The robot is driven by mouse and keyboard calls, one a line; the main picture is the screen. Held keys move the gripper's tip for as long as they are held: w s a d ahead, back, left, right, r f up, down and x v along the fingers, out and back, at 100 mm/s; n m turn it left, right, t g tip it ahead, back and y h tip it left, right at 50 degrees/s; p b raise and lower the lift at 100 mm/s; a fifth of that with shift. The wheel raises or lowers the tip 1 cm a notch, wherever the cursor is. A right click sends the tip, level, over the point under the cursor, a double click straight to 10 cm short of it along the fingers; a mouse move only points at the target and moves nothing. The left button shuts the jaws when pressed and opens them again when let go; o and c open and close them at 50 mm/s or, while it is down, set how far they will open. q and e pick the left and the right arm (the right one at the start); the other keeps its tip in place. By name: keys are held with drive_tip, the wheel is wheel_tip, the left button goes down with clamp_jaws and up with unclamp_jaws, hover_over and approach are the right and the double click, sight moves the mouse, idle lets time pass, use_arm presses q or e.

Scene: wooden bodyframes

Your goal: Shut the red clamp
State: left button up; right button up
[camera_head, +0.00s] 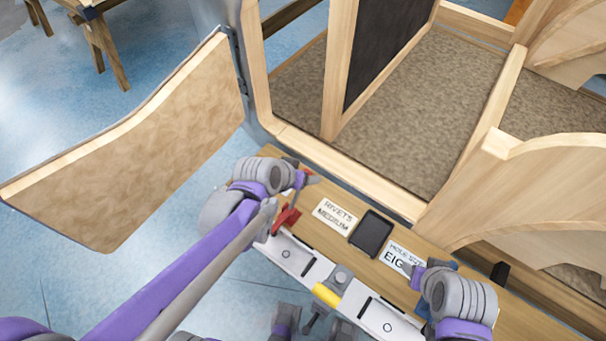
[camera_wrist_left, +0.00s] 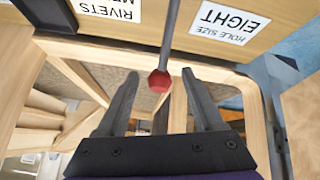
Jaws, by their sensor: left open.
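The red clamp (camera_head: 287,217) sits on the near left part of the wooden ledge, partly hidden by my left gripper (camera_head: 304,181). In the left wrist view a grey rod ends in a red knob (camera_wrist_left: 159,81). The knob shows between the spread fingertips of the left gripper (camera_wrist_left: 160,82), and I cannot tell how far beyond them it is. The left gripper is open, with nothing held. My right gripper (camera_head: 416,272) is over the ledge at the right, by the hole size label; its jaws are too small to read.
The wooden ledge (camera_head: 350,194) carries a rivets label (camera_head: 335,215), a dark pad (camera_head: 371,234) and a hole size label (camera_head: 403,256). A wooden frame (camera_head: 340,165) stands behind it. An open door panel (camera_head: 140,150) hangs at left.

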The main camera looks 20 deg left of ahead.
use_arm(q)
drive_tip(key=shift+r, duration=0.1)
drive_tip(key=p+v, duration=0.2)
drive_tip(key=v, duration=0.8)
drive_tip(key=shift+s+r, duration=0.2)
drive_tip(key=shift+s, duration=0.05)
drive_tip(key=shift+a, duration=0.1)
